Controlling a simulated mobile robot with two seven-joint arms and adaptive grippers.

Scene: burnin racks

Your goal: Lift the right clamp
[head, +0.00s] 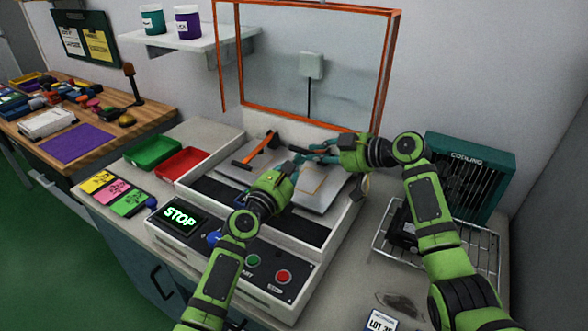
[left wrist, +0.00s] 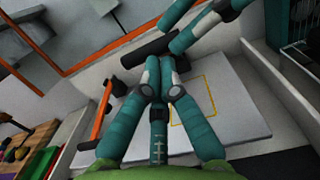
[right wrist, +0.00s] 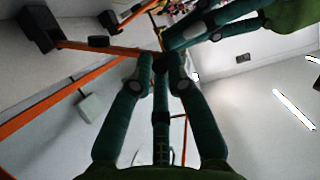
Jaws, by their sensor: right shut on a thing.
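The right clamp is mostly hidden by my grippers; a black bar (left wrist: 148,50) by the fingertips in the left wrist view looks like part of it. My right gripper (head: 306,151) reaches in from the right over the press plate, shut on the clamp. In the right wrist view its fingers (right wrist: 160,66) meet around a dark piece beside an orange bar (right wrist: 112,49). My left gripper (head: 292,168) is close below it; its fingertips (left wrist: 158,72) are drawn together and I see nothing between them. The left clamp, orange with a black end (head: 262,150), stands left of both.
An orange-framed clear guard (head: 392,60) rises behind the plate (head: 335,190). The machine front carries a STOP display (head: 181,216) and a red button (head: 284,277). Green (head: 153,152) and red trays (head: 182,164) lie left. A wire rack (head: 455,250) and teal cooling unit (head: 490,165) stand right.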

